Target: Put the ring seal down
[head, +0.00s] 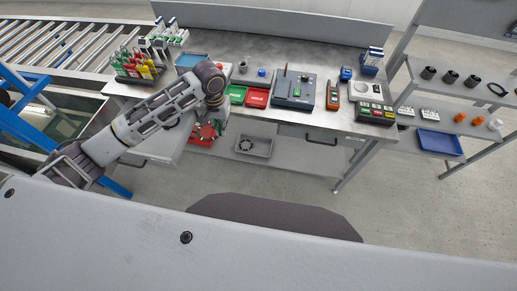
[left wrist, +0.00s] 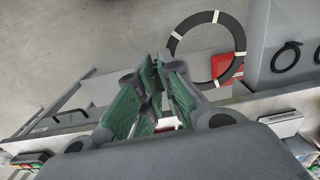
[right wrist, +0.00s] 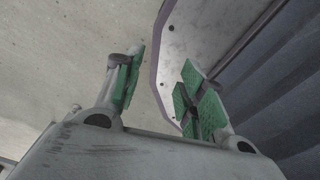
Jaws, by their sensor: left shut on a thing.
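The ring seal (left wrist: 239,37) is a large flat black ring with white marks, seen in the left wrist view just right of my left fingertips. My left gripper (left wrist: 160,66) is shut on its near edge, and the ring stands out beyond the fingers, clear of the surfaces as far as I can tell. In the head view my left gripper (head: 208,129) hangs in front of the workbench edge, and the ring is hard to make out there. My right gripper (right wrist: 155,85) is open and empty; it is out of the head view.
Green (head: 236,94) and red (head: 257,98) trays lie on the bench top. A side rack with a blue tray (head: 440,143) stands right.

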